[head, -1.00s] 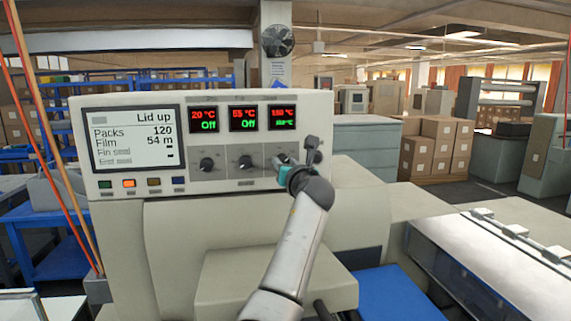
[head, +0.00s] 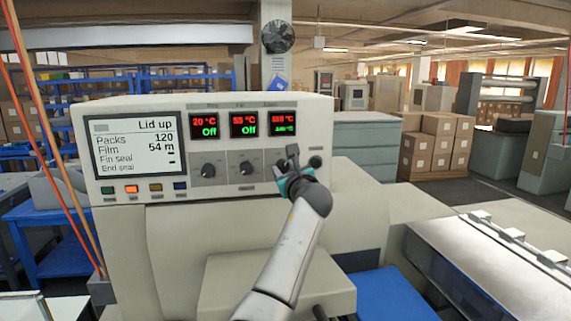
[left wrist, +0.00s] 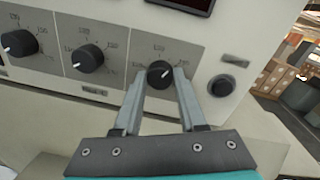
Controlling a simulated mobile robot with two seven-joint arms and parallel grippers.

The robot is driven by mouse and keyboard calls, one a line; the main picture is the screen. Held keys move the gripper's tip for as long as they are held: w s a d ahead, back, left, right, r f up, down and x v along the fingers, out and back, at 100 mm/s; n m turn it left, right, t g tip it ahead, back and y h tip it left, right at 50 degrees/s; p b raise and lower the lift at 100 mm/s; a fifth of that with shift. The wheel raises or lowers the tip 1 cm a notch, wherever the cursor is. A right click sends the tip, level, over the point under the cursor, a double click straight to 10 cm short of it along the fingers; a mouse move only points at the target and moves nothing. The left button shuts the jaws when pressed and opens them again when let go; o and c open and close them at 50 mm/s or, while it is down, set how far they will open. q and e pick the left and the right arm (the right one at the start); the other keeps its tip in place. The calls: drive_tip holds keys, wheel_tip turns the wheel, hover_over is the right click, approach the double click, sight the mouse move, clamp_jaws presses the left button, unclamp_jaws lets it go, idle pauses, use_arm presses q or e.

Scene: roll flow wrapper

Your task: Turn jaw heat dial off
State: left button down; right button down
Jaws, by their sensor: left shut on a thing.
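The machine's control panel (head: 222,178) carries a row of three black dials under three small displays. The third dial, the rightmost (left wrist: 159,74), sits between the two fingers of my left gripper (left wrist: 161,80) in the left wrist view. In the head view my left gripper (head: 283,170) covers most of this dial. The display above it (head: 283,122) shows red digits and a green line, both too blurred to read surely. My right gripper is not in view.
The left dial (head: 208,171) and middle dial (head: 246,168) sit under displays reading Off. A black round button (left wrist: 222,85) is just right of the held dial. A status screen (head: 136,141) reads "Lid up".

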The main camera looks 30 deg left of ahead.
use_arm(q)
drive_tip(key=n, duration=0.3)
drive_tip(key=shift+a+n+p, duration=0.1)
drive_tip(key=shift+n+p, duration=0.25)
drive_tip(key=shift+n, duration=0.05)
drive_tip(key=n, duration=0.7)
drive_tip(key=shift+h+b, duration=0.3)
drive_tip(key=n+b, duration=0.1)
drive_tip(key=n, duration=0.2)
drive_tip(key=shift+s+f+t+h, duration=0.1)
drive_tip(key=shift+t+h, duration=0.2)
drive_tip(key=n+b, duration=0.1)
drive_tip(key=n, duration=0.2)
drive_tip(key=shift+n+b, duration=0.4)
drive_tip(key=n+b, duration=0.1)
drive_tip(key=n, duration=0.2)
drive_tip(key=shift+f+b, duration=0.15)
drive_tip(key=shift+b, duration=0.25)
drive_tip(key=n+b, duration=0.2)
drive_tip(key=n, duration=0.2)
drive_tip(key=shift+n+t, duration=0.3)
drive_tip(key=shift+t, duration=0.1)
drive_tip(key=shift+n+b, duration=0.95)
drive_tip(key=shift+n, duration=0.65)
